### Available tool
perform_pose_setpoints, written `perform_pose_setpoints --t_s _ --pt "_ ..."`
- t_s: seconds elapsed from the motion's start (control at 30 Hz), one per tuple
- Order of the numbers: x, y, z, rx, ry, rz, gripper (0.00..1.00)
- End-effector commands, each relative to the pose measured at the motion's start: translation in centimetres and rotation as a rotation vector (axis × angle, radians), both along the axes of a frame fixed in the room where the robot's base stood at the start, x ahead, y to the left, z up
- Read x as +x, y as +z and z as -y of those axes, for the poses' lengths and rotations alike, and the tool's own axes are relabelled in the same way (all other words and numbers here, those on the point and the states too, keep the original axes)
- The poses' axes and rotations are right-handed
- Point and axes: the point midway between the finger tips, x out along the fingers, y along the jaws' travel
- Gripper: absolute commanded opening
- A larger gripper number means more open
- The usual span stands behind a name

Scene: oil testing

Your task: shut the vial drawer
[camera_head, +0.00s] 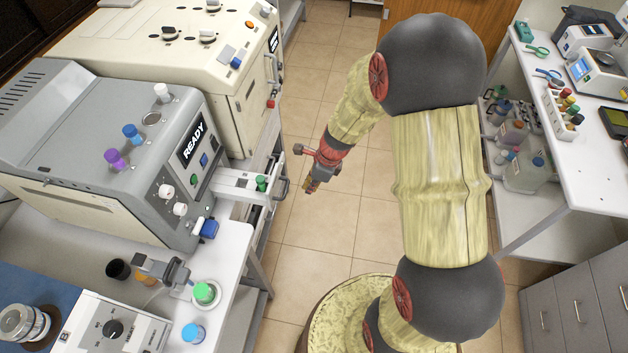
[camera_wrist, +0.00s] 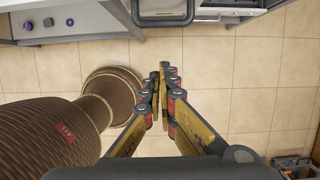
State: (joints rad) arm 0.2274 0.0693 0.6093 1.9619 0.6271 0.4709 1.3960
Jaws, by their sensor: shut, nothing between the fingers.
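The vial drawer (camera_head: 232,184) sticks out from the front of the grey READY machine (camera_head: 130,150) in the head view, so it stands open. A green-capped vial (camera_head: 262,183) stands near its front end, beside the grey handle (camera_head: 283,187). My gripper (camera_head: 311,187) is just to the right of the handle in the head view, apart from it and pointing down. In the wrist view my gripper's fingers (camera_wrist: 163,76) are together with nothing between them, over the tiled floor.
A cream machine (camera_head: 180,55) stands behind the grey one. A white bench (camera_head: 228,262) holds green- and blue-capped containers at the lower left. A second bench (camera_head: 598,165) with instruments stands at the right. The tiled floor (camera_head: 340,220) between them is clear apart from my base.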

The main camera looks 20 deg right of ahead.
Motion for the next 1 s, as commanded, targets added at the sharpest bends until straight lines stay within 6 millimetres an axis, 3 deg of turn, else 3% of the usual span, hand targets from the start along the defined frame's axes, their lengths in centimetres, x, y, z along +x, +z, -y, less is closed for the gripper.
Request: perform_pose_setpoints --t_s 0.1,0.4,1.0 --pt "0.3 -2.3 -0.6 0.000 0.002 -0.002 0.00" --pt "2.4 -2.5 -3.4 0.000 0.002 0.000 0.00" --pt "3.0 -2.5 -4.2 0.000 0.002 0.000 0.00"
